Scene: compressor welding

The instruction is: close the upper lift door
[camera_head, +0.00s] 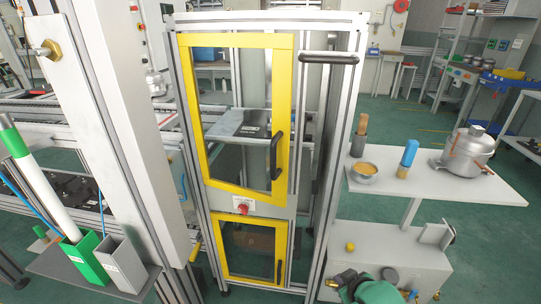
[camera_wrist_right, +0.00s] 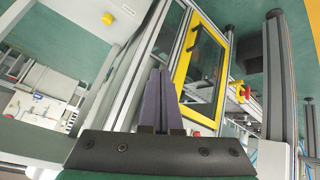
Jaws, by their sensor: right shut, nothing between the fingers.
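The lift is a tall aluminium-framed cabinet. Its upper door (camera_head: 196,115) is a yellow frame around a clear pane, with a black vertical handle (camera_head: 276,156) on its right side. I cannot tell whether it stands slightly ajar. In the right wrist view a yellow-framed lift door (camera_wrist_right: 183,80) shows beyond my fingers. My right gripper (camera_wrist_right: 160,72) is shut and empty, its purple fingers together and apparently clear of the door. In the head view only a teal part shows low at the right, and its fingers are not clear. My left gripper is out of view.
A smaller yellow-framed lower door (camera_head: 282,250) sits below a red knob (camera_head: 242,208). A black horizontal bar (camera_head: 330,58) crosses the cabinet's upper right. A white shelf (camera_head: 440,190) with cups and a metal pot stands right. A grey pillar (camera_head: 110,120) stands left.

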